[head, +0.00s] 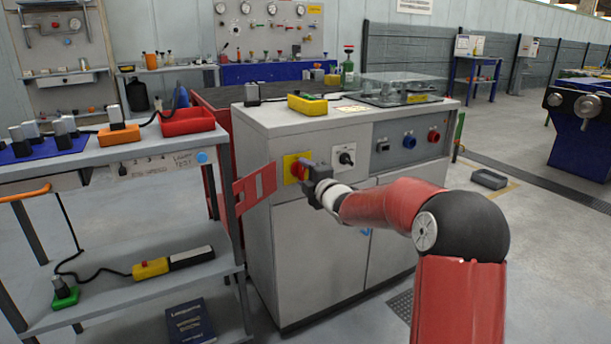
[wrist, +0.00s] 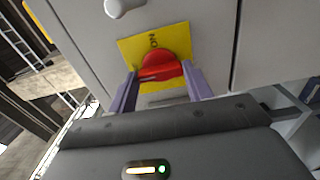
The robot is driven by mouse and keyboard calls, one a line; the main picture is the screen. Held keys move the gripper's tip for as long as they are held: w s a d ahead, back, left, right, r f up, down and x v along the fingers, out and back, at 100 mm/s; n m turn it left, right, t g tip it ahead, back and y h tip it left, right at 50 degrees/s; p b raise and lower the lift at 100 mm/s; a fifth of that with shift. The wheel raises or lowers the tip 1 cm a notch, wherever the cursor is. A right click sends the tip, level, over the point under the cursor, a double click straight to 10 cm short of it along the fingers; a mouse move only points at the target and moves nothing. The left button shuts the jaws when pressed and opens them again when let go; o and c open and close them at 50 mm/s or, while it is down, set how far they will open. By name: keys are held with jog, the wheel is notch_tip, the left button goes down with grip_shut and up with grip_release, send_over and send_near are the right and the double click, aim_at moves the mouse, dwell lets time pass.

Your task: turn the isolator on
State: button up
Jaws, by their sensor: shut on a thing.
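The isolator is a red rotary handle on a yellow plate (head: 290,168) on the front of the grey cabinet. In the wrist view the red handle (wrist: 160,66) sits in the middle of the yellow plate (wrist: 134,50), with lettering partly readable at its top. My gripper (head: 308,173) is at the handle in the head view and hides part of it. In the wrist view the fingers of my gripper (wrist: 161,85) stand on either side of the red handle and are shut on it. I cannot tell the exact switch position.
A black rotary knob on a white plate (head: 346,157) is just right of the isolator. A red panel (head: 256,185) juts out at the cabinet's left edge. A grey trolley (head: 130,150) with plugs and boxes stands at left.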

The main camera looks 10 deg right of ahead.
jog(key=m, duration=0.8)
jog(key=m+p, duration=0.1)
jog(key=m, duration=0.4)
jog(key=shift+m+p, duration=1)
jog(key=shift+m, duration=1.3)
jog(key=shift+f, duration=0.1)
jog(key=o, duration=1)
